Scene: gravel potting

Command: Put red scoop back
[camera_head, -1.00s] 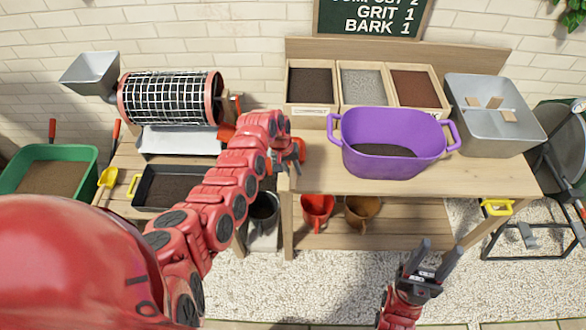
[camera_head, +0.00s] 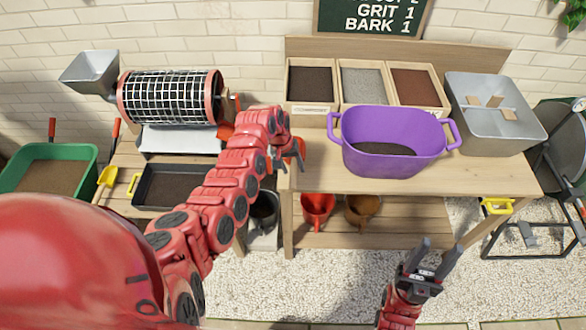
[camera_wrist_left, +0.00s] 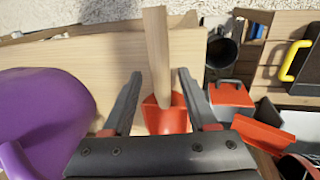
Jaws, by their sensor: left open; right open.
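The red scoop (camera_wrist_left: 165,118) shows in the left wrist view, with its pale wooden handle (camera_wrist_left: 157,50) running up the picture. My left gripper (camera_wrist_left: 158,82) is open, with one finger on each side of the scoop and a visible gap to the handle. In the head view, my left gripper (camera_head: 282,158) is at the left end of the wooden table (camera_head: 480,178), largely hidden by my own arm. I cannot tell whether the scoop rests on the table. My right gripper (camera_head: 436,248) is open and empty in front of the table.
A purple tub (camera_head: 390,135) stands right of the left gripper. Behind it are bins of dark soil (camera_head: 311,85), grey grit (camera_head: 363,85) and brown bark (camera_head: 415,88). A mesh drum (camera_head: 170,97) stands left.

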